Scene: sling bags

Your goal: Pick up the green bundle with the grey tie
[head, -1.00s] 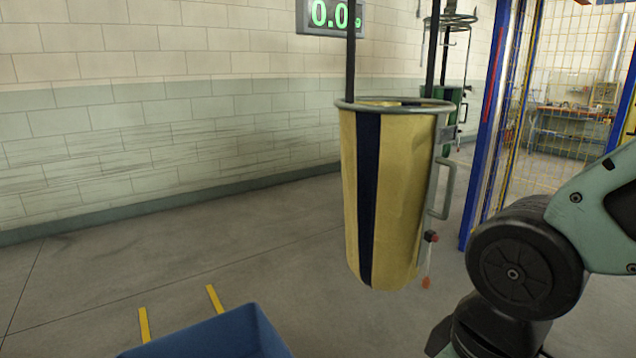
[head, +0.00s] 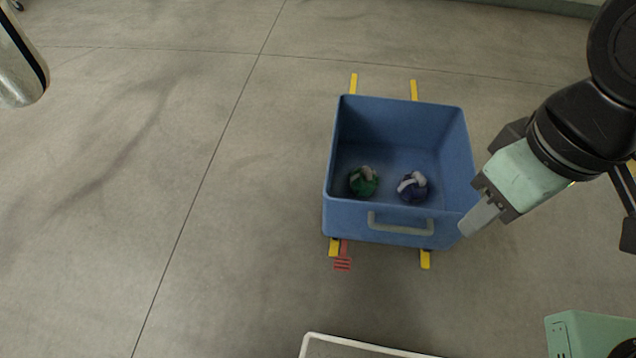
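The green bundle (head: 362,182) with a pale grey tie lies on the floor of a blue bin (head: 403,112), toward the near left. A dark blue bundle (head: 412,188) with a whitish tie lies to its right, a small gap between them. My gripper (head: 470,228) is at the bin's right near corner, pointing down and left, apart from both bundles. Its fingers show edge-on, so I cannot tell whether they are open or shut.
The bin has a grey handle (head: 400,224) on its near wall and sits among yellow floor marks (head: 414,90). A white-rimmed edge (head: 350,342) shows at the bottom.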

